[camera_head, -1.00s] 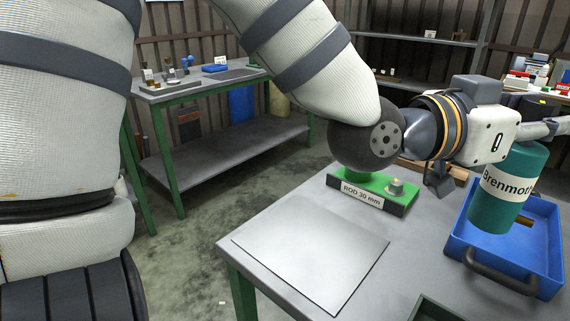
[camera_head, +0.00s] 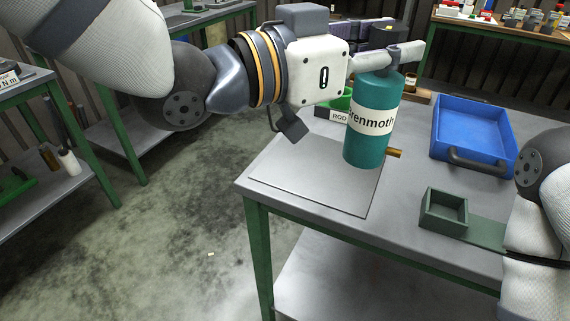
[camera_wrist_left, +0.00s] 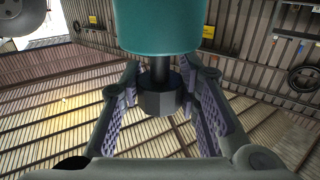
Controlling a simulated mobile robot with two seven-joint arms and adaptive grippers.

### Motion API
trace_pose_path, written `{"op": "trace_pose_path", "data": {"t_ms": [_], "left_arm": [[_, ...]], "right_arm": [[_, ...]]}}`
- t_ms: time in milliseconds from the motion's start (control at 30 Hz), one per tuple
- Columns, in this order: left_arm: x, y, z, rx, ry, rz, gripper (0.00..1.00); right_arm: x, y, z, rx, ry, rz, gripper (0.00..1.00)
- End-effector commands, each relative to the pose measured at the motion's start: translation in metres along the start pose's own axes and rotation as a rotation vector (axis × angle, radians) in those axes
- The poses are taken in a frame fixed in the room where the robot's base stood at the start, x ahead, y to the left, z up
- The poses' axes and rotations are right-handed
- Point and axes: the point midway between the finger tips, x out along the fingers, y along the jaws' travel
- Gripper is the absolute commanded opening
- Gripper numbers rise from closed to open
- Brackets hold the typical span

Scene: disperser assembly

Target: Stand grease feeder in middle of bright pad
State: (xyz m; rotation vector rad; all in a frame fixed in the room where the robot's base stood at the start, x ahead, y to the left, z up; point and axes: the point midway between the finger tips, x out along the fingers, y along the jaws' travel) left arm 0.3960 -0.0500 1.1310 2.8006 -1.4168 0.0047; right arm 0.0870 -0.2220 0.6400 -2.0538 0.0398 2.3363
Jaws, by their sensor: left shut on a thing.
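The grease feeder is a teal cylinder (camera_head: 370,150) with a white "Brenmoth" label, a dark top and a short brass spout low on its right side. My left gripper (camera_head: 388,58) is shut on its top and holds it roughly upright. The left wrist view shows the fingers (camera_wrist_left: 160,100) on either side of the dark neck and knob, with the teal body (camera_wrist_left: 160,25) beyond. The bright pad is a pale square plate (camera_head: 305,185) on the table's left part. The feeder overlaps the pad's right part in the picture; its height above is unclear. My right gripper is out of view.
A blue tray (camera_head: 440,135) with a dark handle lies at the right. A dark green open box (camera_head: 428,218) stands at the front, near my right arm. A green "ROD" stand (camera_head: 338,115) sits behind the pad, partly hidden by the feeder.

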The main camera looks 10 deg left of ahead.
Motion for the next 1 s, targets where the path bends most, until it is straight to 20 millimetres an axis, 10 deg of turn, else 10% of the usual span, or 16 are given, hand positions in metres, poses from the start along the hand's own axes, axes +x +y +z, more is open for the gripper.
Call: {"op": "trace_pose_path", "data": {"t_ms": [1000], "left_arm": [[0.032, -0.127, 0.089, 0.000, 0.004, 0.004, 0.00]], "right_arm": [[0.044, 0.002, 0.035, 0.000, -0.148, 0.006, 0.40]]}}
